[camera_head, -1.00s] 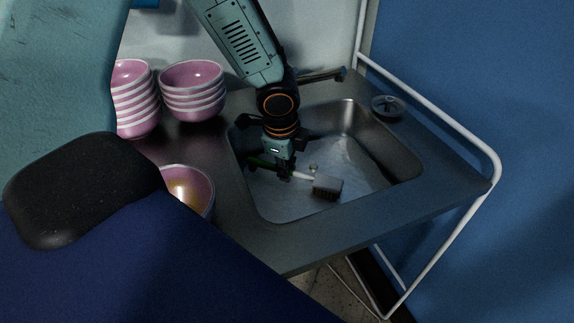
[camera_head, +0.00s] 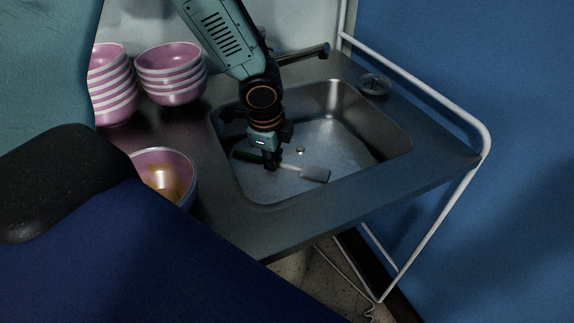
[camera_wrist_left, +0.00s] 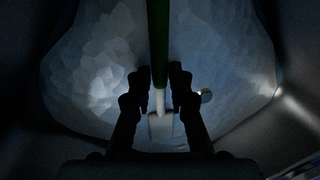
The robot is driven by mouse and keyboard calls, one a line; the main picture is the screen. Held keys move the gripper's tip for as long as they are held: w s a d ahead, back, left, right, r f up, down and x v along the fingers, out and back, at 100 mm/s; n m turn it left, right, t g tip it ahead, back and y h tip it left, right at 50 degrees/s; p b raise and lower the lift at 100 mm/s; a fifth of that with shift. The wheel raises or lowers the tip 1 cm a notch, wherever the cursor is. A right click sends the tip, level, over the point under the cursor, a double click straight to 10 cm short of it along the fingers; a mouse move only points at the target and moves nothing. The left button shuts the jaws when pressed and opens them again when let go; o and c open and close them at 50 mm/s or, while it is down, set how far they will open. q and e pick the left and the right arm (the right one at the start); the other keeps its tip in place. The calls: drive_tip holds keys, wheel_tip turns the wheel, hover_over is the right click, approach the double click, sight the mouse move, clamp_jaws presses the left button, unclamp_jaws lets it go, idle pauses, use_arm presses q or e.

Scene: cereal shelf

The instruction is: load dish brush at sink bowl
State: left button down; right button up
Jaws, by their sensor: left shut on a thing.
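The dish brush (camera_head: 314,174) has a green and white handle and a pale grey head. It is over the sink basin (camera_head: 350,120), its head pointing right in the head view. My left gripper (camera_head: 271,163) reaches down into the basin and is shut on the brush's handle. In the left wrist view, the brush handle (camera_wrist_left: 158,45) runs between the fingers of my left gripper (camera_wrist_left: 159,80), with the white head beyond. I cannot tell whether the brush touches the basin floor. My right gripper is not in view.
Two stacks of pink bowls, a left stack (camera_head: 112,85) and a right stack (camera_head: 171,75), stand at the back left. A bowl (camera_head: 181,158) with something orange-brown inside sits at the counter's front left. A strainer (camera_head: 373,84) lies behind the sink. A white rail (camera_head: 425,85) borders the right.

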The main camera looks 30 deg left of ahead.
use_arm(q)
drive_tip(key=shift+w+r+p, duration=0.1)
drive_tip(key=shift+r+p, duration=0.65)
drive_tip(key=shift+r, duration=0.05)
wheel_tip(320, 180, up, 15)
drive_tip(key=p, duration=1.4)
idle(1.7)
wheel_tip(320, 180, up, 4)
drive_tip(key=p, duration=0.4)
idle(0.4)
drive_tip(key=shift+f, duration=0.1)
idle(0.3)
